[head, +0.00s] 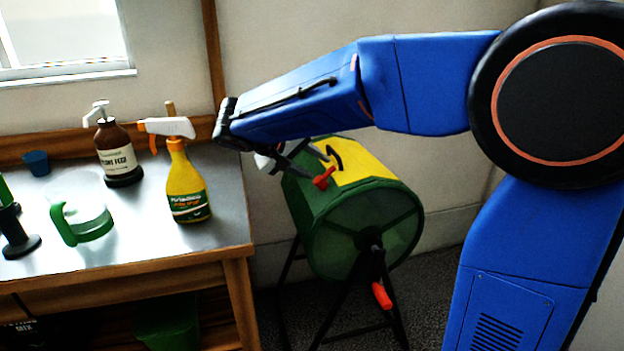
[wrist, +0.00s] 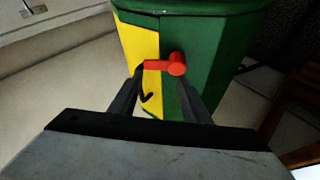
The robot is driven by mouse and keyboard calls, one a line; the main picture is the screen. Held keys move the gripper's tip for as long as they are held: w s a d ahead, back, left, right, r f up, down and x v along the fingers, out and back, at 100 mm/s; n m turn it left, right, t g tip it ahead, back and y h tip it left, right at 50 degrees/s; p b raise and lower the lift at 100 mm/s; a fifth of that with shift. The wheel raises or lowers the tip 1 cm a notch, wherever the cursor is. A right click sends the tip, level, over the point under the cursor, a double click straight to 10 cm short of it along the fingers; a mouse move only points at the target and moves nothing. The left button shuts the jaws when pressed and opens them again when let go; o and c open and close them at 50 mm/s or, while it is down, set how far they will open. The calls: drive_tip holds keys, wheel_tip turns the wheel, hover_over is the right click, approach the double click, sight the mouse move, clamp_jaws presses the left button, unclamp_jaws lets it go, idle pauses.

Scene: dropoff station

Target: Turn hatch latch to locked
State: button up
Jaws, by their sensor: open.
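The hatch latch (head: 324,177) is a small red lever on top of a green drum composter (head: 345,235).
A metal-topped bench (head: 135,245) stands left of the drum. It holds a yellow spray bottle (head: 184,185), a brown pump bottle (head: 116,150), a green-handled jug (head: 85,215) and a blue cup (head: 37,163). A red crank grip (head: 381,295) hangs at the drum's front on a black stand.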

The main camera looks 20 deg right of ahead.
wheel_tip(320, 180, up, 4)
drive_tip(key=shift+r, duration=0.25)
drive_tip(key=shift+g+y, duration=0.6)
drive_tip(key=shift+y, duration=0.2)
drive_tip(key=s+d, duration=0.1)
drive_tip(key=s, duration=0.1)
drive_tip(key=s+d+f, duration=0.1)
drive_tip(key=s+d, duration=0.1)
drive_tip(key=s+d+f, duration=0.1)
drive_tip(key=s+d, duration=0.1)
drive_tip(key=shift+s+d+f, duration=0.25)
drive_tip(key=shift+s, duration=0.1)
drive_tip(key=s+d+f+y, duration=0.1)
drive_tip(key=s+f+y, duration=0.2)
drive_tip(key=s+f, duration=0.4)
drive_tip(key=s+d+f+y, duration=0.1)
drive_tip(key=s+f+y, duration=0.3)
drive_tip(key=s, duration=1.4)
wheel_tip(320, 180, down, 3)
drive_tip(key=shift+s+d+f+t+y, duration=0.15)
drive_tip(key=shift+s+d+t+y, duration=0.15)
drive_tip(key=shift+s+d+t, duration=0.1)
